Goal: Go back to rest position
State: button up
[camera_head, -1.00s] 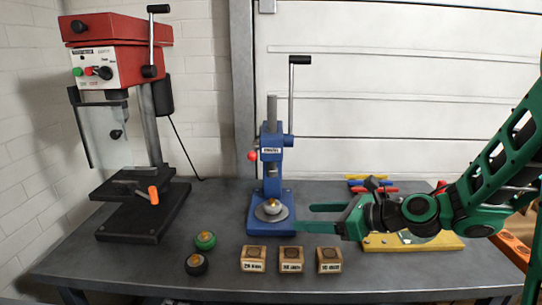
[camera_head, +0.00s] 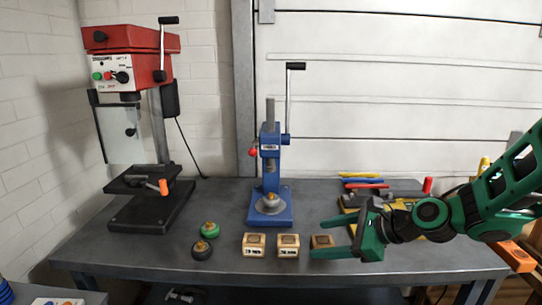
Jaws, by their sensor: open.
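My gripper (camera_head: 335,238) is green and open. It is above the right part of the workbench (camera_head: 225,255), with its fingers pointing left and nothing between them. Its fingers pass in front of the rightmost wooden block (camera_head: 322,241) and hide part of it. I cannot tell whether they touch the block. My green and black arm reaches in from the right edge. The blue press (camera_head: 270,170) stands left of my gripper, with a silver round piece (camera_head: 268,205) on its base.
Two more wooden blocks (camera_head: 254,244) (camera_head: 288,245) stand near the front edge. Green (camera_head: 210,231) and black (camera_head: 201,250) knobs lie left of them. A red drill press (camera_head: 130,60) stands at the left. A yellow board (camera_head: 352,202) and coloured tools (camera_head: 362,181) lie behind my arm.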

jog(key=s+d+f+n+g+h, duration=0.2)
jog(key=s+d+n+h, duration=0.1)
jog(key=s+d+n, duration=0.4)
jog(key=s+d+f+n+g+h, duration=0.1)
jog(key=s+d+n+h, duration=0.25)
jog(key=d, duration=0.65)
jog(key=s+d+r+n+g+h, duration=0.1)
jog(key=s+d+n+g, duration=0.1)
jog(key=s+d, duration=0.3)
jog(key=s+d+r+n+g+h, duration=0.1)
jog(key=s+d, duration=0.3)
jog(key=s, duration=0.8)
jog(key=shift+d+r+n+g, duration=0.4)
jog(key=shift+n+g, duration=0.1)
jog(key=shift+n, duration=0.15)
jog(key=shift+h, duration=0.25)
jog(key=shift+w+f, duration=0.25)
jog(key=shift+w, duration=0.35)
